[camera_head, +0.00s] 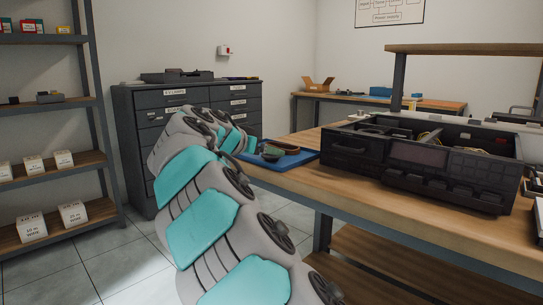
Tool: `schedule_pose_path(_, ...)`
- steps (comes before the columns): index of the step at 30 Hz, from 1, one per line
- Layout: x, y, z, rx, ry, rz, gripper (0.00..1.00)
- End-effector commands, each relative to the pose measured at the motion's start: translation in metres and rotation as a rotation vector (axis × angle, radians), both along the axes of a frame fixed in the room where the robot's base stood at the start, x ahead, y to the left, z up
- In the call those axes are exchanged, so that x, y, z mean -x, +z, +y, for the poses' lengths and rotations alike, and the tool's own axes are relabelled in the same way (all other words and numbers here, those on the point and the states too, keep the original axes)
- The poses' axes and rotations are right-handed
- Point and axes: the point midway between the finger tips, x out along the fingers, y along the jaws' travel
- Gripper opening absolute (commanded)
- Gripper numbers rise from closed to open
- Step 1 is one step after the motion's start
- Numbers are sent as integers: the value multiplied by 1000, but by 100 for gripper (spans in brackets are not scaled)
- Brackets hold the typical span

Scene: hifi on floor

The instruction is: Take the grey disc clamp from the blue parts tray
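The blue parts tray (306,158) lies on the left end of the wooden workbench. A small dark rounded part (271,154) and a longer brown-rimmed dark part (289,149) sit in it. I cannot tell whether the dark rounded part is the grey disc clamp; at this size no disc clamp stands out clearly. My grey and teal arm rises from the bottom middle and bends over toward the tray's left end, hiding part of it. My gripper cannot be made out beyond the last arm links.
A black hi-fi unit (405,161) with its top open stands on the workbench (440,222), right of the tray. A raised wooden shelf (465,49) spans above it. A dark drawer cabinet (138,128) stands behind my arm. Shelving with small boxes (45,102) is at left.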

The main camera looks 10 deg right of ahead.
Motion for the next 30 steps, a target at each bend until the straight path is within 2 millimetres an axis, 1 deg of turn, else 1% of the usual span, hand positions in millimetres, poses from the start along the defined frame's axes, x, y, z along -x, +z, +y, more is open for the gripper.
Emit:
schedule_pose_path(3,-15,-8,-11,-3,-1,3,85)
schedule_pose_path(6,-24,-13,-19,-2,1,1,85)
schedule_pose_path(9,-28,-15,-23,-1,2,-1,85)
schedule_pose_path(15,-28,-15,-23,0,1,0,84)
schedule_pose_path(30,-28,-15,-23,-1,1,0,28)
